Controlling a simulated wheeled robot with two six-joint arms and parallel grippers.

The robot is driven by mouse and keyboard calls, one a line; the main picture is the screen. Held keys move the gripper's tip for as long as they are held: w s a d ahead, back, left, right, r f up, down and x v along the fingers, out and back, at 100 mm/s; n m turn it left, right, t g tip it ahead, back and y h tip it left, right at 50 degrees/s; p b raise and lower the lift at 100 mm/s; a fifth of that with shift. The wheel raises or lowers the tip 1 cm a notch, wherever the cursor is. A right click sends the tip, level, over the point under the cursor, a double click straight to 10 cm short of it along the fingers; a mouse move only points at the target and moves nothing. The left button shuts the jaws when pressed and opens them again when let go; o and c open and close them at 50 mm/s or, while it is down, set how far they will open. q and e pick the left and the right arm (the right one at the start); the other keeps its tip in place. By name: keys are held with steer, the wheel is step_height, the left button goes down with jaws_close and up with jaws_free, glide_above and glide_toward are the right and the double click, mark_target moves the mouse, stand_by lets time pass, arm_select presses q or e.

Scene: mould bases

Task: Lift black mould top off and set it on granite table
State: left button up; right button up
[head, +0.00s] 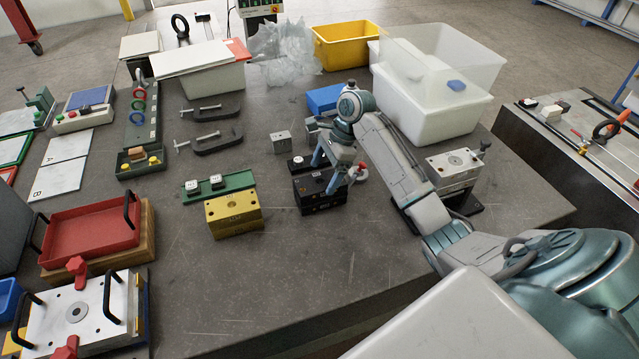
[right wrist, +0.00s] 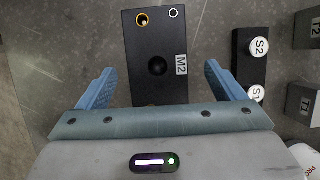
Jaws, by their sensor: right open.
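The black mould (head: 312,195) stands on the dark granite table (head: 285,275). It also shows from above in the right wrist view (right wrist: 156,42), with an M2 label, a brass-ringed hole, a smaller ringed hole and a dark round recess. The seam between its top and base cannot be made out. My right gripper (head: 333,172) is over the mould, open and empty. In the right wrist view its two blue fingers (right wrist: 160,72) stand apart on either side of the block, with gaps visible. The mould's near end is hidden behind my gripper. My left gripper is not in view.
A yellow mould (head: 233,218) and a green holder (head: 205,189) stand left of the black mould. A black strip with S1 and S2 knobs (right wrist: 250,62) lies close beside it. A steel mould (head: 453,166) stands right. Table in front is clear.

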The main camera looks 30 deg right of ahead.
mark_target(320, 183)
steer(key=p+x, duration=0.1)
steer(key=x, duration=0.2)
steer(key=shift+s+a+f, duration=0.1)
steer(key=shift+s+f, duration=0.1)
steer(key=shift+f, duration=0.2)
steer(key=c, duration=1.7)
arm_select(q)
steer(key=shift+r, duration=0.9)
arm_select(e)
steer(key=shift+w, duration=0.1)
